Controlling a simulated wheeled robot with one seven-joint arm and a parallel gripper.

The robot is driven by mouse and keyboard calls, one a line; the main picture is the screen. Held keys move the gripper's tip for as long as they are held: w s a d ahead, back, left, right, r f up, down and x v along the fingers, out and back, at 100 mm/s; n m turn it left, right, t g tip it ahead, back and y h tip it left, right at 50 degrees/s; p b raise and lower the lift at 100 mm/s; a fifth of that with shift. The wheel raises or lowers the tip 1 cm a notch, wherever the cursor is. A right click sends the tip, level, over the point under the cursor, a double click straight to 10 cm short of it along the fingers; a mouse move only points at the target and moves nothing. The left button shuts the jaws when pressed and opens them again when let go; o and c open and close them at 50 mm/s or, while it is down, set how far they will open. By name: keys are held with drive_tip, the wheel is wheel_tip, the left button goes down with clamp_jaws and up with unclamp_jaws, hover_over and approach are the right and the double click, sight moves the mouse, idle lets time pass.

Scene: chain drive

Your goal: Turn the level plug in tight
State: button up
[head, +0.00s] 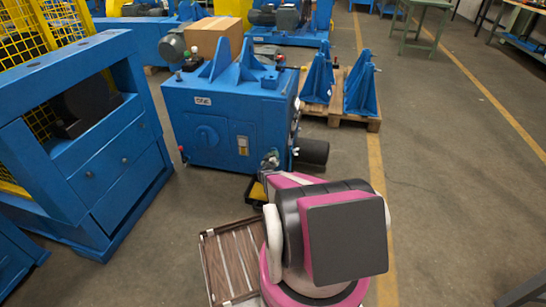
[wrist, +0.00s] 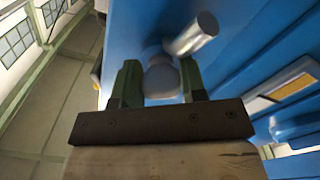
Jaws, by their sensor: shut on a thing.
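The level plug (wrist: 161,80) shows in the wrist view as a grey rounded piece on the blue machine's face. My gripper (wrist: 160,85) has its two green fingers on either side of it, shut on it. A shiny metal cylinder (wrist: 192,36) sticks out just above and right of the plug. How deep the plug sits is hidden by the fingers and its own head. In the head view the blue machine (head: 205,105) stands beyond my pink and black arm, which hides the plug.
A framed gauge plate (wrist: 282,92) sits on the machine right of my gripper. In the head view a dark cylinder (head: 313,151) juts from the machine's right side. A yellow and black tray (head: 256,192) lies low before it.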

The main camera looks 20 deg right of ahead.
drive_tip(key=m, duration=0.6)
drive_tip(key=shift+a+f+m, duration=0.1)
drive_tip(key=shift+a+m, duration=0.05)
drive_tip(key=shift+m, duration=0.15)
idle(0.3)
drive_tip(key=o, duration=0.9)
drive_tip(key=shift+a, duration=0.1)
